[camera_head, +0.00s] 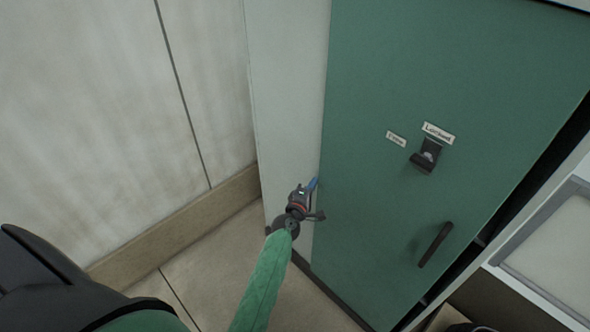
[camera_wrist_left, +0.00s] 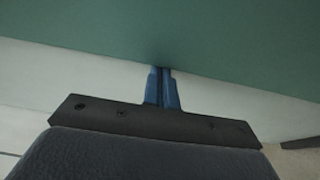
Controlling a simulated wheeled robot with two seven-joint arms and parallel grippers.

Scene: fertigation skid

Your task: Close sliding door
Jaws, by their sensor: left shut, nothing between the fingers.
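The green sliding door (camera_head: 440,80) fills the right half of the head view, with a dark gap along its right edge. It carries a black latch (camera_head: 427,155) and a black bar handle (camera_head: 435,245). My left gripper (camera_head: 313,184) is shut and empty, its blue fingertips at the door's left edge, beside the pale cabinet side. In the left wrist view the two blue fingers (camera_wrist_left: 162,86) are together, and their tips meet the lower edge of the green panel (camera_wrist_left: 220,40). I cannot tell whether they press on it. My right gripper is not in view.
The pale cabinet side (camera_head: 288,90) stands left of the door. A pale wall (camera_head: 100,120) with a baseboard is further left, with free tiled floor between. A pale framed unit (camera_head: 545,250) stands close at right. Small labels (camera_head: 438,133) sit by the latch.

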